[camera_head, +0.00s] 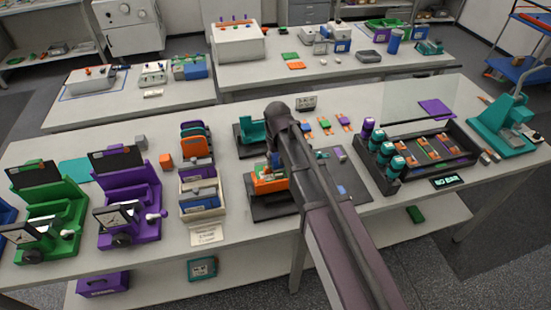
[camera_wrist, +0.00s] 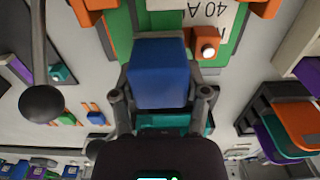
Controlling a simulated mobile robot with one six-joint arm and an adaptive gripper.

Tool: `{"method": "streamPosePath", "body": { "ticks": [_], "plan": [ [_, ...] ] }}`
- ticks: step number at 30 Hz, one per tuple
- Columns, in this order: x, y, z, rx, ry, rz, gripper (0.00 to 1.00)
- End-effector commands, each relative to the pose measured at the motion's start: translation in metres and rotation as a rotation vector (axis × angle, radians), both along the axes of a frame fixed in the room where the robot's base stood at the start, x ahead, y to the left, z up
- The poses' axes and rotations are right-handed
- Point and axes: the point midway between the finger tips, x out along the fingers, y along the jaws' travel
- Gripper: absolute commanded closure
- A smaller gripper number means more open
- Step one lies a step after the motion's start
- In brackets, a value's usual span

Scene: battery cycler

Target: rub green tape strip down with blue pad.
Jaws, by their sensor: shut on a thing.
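My gripper (camera_wrist: 162,98) is shut on the blue pad (camera_wrist: 160,68), a blue block held between its two dark fingers in the wrist view. The pad is over or against a green surface (camera_wrist: 228,48) with a white label reading "40 A" and orange corner pieces. I cannot tell whether the pad touches it. I cannot pick out the green tape strip from this green surface; the pad may hide part of it. In the head view, an orange and green unit (camera_head: 268,184) sits on a dark base below my arm's end, partly hidden by my arm.
Left of it stands a rack (camera_head: 203,190) with coloured trays, then purple (camera_head: 132,205) and green (camera_head: 55,215) machines. On the right are a black tray (camera_head: 420,160) with teal-capped cylinders and a teal press (camera_head: 502,125). A round black knob (camera_wrist: 42,103) shows in the wrist view.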

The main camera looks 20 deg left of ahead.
Motion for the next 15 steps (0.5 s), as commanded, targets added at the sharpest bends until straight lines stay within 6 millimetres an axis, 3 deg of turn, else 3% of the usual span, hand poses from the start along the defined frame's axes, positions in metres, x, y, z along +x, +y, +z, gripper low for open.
{"method": "streamPosePath", "body": {
  "ticks": [15],
  "plan": [
    [0.0072,0.0043,0.0011,0.0,0.0,0.0,0.79]
  ]
}}
